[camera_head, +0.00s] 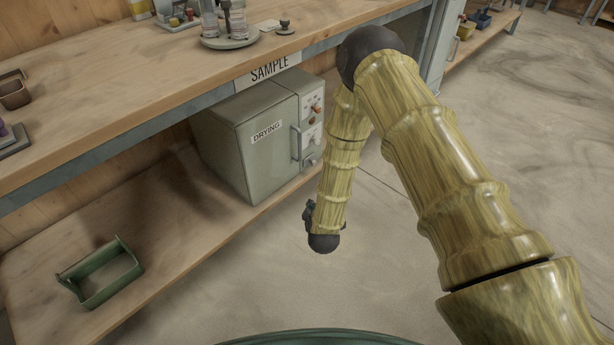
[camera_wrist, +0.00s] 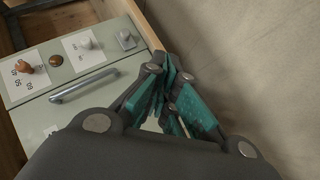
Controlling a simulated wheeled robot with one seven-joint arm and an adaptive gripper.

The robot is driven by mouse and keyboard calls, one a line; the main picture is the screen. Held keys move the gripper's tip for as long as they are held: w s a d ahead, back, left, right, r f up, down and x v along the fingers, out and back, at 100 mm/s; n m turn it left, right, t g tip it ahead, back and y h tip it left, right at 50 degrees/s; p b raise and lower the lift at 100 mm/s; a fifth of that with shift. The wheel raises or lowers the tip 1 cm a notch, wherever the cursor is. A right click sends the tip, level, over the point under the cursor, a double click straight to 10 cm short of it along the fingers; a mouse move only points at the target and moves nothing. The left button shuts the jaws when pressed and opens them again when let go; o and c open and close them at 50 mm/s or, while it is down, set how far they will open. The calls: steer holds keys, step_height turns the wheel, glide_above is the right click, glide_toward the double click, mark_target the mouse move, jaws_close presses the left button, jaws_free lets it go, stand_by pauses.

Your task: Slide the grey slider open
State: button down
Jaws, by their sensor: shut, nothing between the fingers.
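A small grey slider (camera_wrist: 125,39) with a rounded light knob sits on the control panel of the drying oven. It is at the panel's end near the wooden shelf edge in the wrist view. In the head view, a small grey part low on the panel (camera_head: 310,162) appears to be the same slider. My gripper (camera_wrist: 170,70) is shut and empty, its teal fingers together. In the wrist view its tips are right of and below the slider, with a visible gap. In the head view my arm hides most of the gripper.
The oven (camera_head: 250,145) stands on the lower wooden shelf, under the worktop (camera_head: 120,85). Its door handle (camera_wrist: 84,86), an orange knob (camera_wrist: 24,67) and a white knob (camera_wrist: 87,43) are near the slider. A green tray (camera_head: 105,290) lies left. Open floor lies right.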

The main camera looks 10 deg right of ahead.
steer(key=w+a+n+t+h+b, duration=0.1)
steer(key=w+a+n+t+b, duration=0.2)
steer(key=w+b, duration=0.3)
steer(key=shift+w+f+t, duration=0.15)
steer(key=shift+w+t, duration=0.15)
steer(key=shift+w, duration=1.9)
steer(key=shift+a, duration=0.1)
steer(key=b, duration=0.4)
glide_toward(307, 161)
steer(key=w+a, duration=0.2)
steer(key=a, duration=0.1)
steer(key=shift+w+d+f+b, duration=0.25)
steer(key=shift+w+d+b, duration=0.1)
steer(key=shift+w+d, duration=0.25)
steer(key=shift+w+d+f+b, duration=0.25)
steer(key=shift+w+d+b, duration=0.05)
steer(key=shift+w+d, duration=0.25)
steer(key=shift+w+d+f, duration=0.15)
steer(key=shift+w+d, duration=0.3)
steer(key=shift+d, duration=0.05)
